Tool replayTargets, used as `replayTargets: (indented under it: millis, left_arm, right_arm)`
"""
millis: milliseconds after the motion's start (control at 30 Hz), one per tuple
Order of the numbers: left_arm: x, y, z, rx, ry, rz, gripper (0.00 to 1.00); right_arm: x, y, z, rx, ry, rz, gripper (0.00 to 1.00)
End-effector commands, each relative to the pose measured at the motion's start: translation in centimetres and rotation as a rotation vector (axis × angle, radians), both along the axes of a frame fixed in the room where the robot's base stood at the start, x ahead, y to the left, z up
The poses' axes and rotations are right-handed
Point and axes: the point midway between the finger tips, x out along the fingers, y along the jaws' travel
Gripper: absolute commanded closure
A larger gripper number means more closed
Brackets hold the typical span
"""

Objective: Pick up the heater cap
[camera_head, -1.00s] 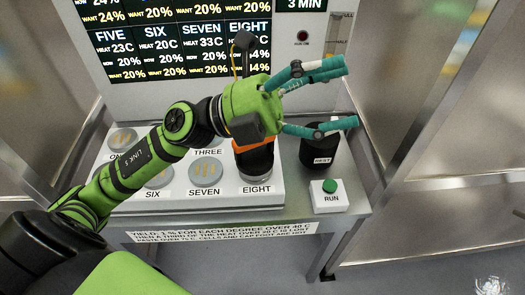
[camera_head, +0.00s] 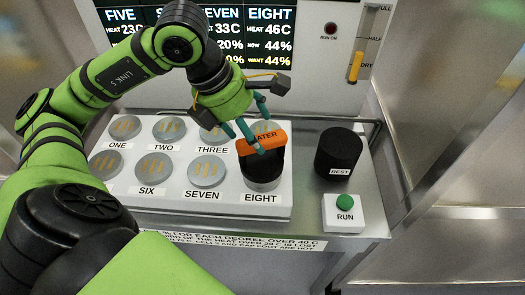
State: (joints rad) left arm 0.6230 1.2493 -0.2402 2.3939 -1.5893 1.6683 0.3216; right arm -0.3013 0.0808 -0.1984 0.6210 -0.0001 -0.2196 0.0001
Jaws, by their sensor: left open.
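The heater cap is a dark cylinder (camera_head: 263,173) with an orange handle (camera_head: 271,141) on top, lettered in black. It stands upright over the place labelled EIGHT on the white cell block. My left gripper (camera_head: 263,133) comes down from above, its teal fingers open at the orange handle. One finger crosses the near left side of the handle and the other is behind it. I cannot tell whether either finger touches it. The cap's far side is hidden. My right gripper is out of view.
The white cell block (camera_head: 225,205) holds several round grey cells. To the right stand a black cylinder labelled REST (camera_head: 339,149) and a RUN box with a green button (camera_head: 345,202). A display panel (camera_head: 230,45) and a level slider (camera_head: 355,67) rise behind.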

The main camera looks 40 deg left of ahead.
Motion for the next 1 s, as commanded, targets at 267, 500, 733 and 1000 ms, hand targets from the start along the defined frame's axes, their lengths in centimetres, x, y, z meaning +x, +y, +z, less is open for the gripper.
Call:
replayTargets:
  millis: [267,500,733,1000]
  left_arm:
    - [1.5,-1.1,-3.4,-0.005,0.005,-0.003,0.26]
    - [1.7,-1.2,-4.1,-0.003,0.0,-0.003,0.26]
    - [1.7,-1.2,-4.1,-0.003,0.0,-0.003,0.9]
    - [1.7,-1.2,-4.0,-0.004,-0.002,-0.002,1.0]
  right_arm:
    - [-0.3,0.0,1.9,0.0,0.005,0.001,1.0]
    - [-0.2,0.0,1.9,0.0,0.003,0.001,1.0]
    - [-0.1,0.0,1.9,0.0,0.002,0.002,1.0]
    - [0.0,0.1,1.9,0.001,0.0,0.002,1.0]
